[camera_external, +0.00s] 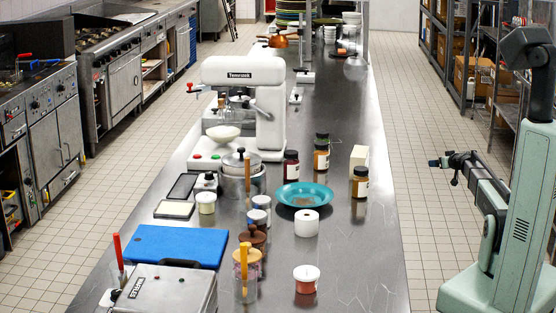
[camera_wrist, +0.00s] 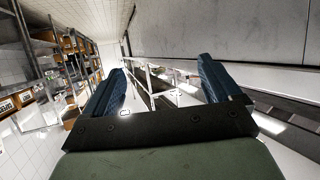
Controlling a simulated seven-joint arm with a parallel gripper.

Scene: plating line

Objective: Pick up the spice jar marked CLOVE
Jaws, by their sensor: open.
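Three dark-capped spice jars stand upright on the steel counter (camera_external: 350,255) in the external view. One is dark red (camera_external: 291,169), one is orange-brown (camera_external: 321,159), and one is amber with a pale label (camera_external: 360,187). Their lettering is too small to read, so I cannot tell which is marked CLOVE. My gripper (camera_external: 437,163) is off the counter's right side, apart from all the jars. In the wrist view my gripper (camera_wrist: 168,88) shows two blue fingers spread wide with nothing between them. No jar is discernible in that view.
A teal plate (camera_external: 303,204) lies in front of the jars, with a white roll (camera_external: 307,223) nearer. A cream box (camera_external: 359,157) stands close behind the amber jar. A white mixer (camera_external: 243,100) stands left. The counter's right front is mostly clear. Shelves (camera_wrist: 45,75) line one side.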

